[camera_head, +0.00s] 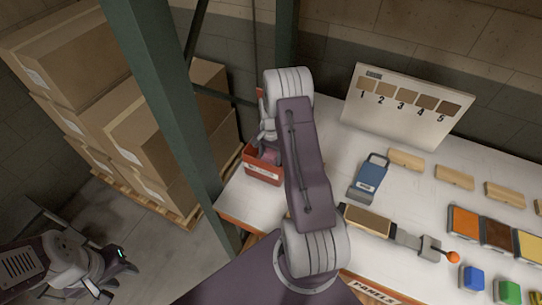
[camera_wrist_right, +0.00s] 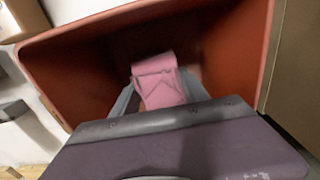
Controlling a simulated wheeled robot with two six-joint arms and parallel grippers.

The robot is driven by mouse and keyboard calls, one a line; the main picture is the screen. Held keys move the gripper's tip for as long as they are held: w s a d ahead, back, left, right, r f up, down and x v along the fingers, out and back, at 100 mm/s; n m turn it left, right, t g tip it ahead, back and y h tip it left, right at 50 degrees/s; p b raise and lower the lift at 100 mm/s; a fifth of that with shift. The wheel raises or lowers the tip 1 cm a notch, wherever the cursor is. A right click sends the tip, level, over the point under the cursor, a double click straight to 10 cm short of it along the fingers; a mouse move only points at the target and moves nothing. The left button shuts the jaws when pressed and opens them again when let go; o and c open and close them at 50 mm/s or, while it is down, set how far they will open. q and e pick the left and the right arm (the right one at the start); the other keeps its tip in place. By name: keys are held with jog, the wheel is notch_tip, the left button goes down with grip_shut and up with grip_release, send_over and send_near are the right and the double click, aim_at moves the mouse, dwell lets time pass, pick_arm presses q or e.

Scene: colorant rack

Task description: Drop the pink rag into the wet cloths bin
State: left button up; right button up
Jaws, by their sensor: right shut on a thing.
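The pink rag (camera_wrist_right: 158,80) is pinched between the fingers of my right gripper (camera_wrist_right: 158,92), which is shut on it inside the mouth of the red bin (camera_wrist_right: 95,75). In the head view the red bin (camera_head: 262,174) has a pale label, whose text is too small to read, and stands at the left end of the white table. The right gripper (camera_head: 266,146) points down over it, with a bit of the pink rag (camera_head: 268,157) showing. My left gripper (camera_head: 122,278) is low at the left, away from the table, its fingers apart and empty.
A green post (camera_head: 165,110) stands left of the bin, with stacked cardboard boxes (camera_head: 130,110) on a pallet behind it. A blue case (camera_head: 370,178), wooden blocks (camera_head: 405,160), colour trays (camera_head: 497,232) and a numbered sample board (camera_head: 405,105) are to the right on the table.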

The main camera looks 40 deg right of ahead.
jog(key=shift+f, duration=0.2)
jog(key=o, duration=1.3)
jog(key=shift+r, duration=0.1)
